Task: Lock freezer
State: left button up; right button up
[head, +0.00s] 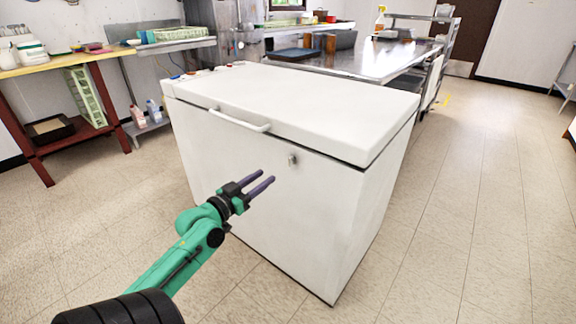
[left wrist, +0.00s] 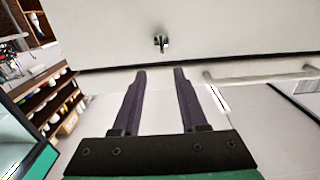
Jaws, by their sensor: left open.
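The white chest freezer (head: 235,160) stands in the middle of the head view with its lid (head: 300,105) down. A long white handle (head: 238,121) runs along the lid's front edge; it also shows in the left wrist view (left wrist: 262,78). A small metal lock (head: 292,159) sits on the front face below the lid, toward the right. In the left wrist view the lock (left wrist: 161,43) is just beyond the fingertips, roughly centred between them. My left gripper (head: 268,175) is open and empty in front of the freezer, apart from the lock. My right gripper is out of view.
A wooden table with red legs (head: 40,165) stands at the left. A steel counter (head: 365,58) and a shelf rack are behind the freezer. Small items lie on the lid's back left corner. The tiled floor (head: 480,220) to the right is clear.

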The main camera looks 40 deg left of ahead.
aim_at(291, 161)
pick_arm(q)
jog(key=w, duration=1.2)
jog(key=shift+a+f, duration=0.15)
jog(key=shift+a, duration=0.15)
jog(key=shift+s, duration=0.1)
grip_shut()
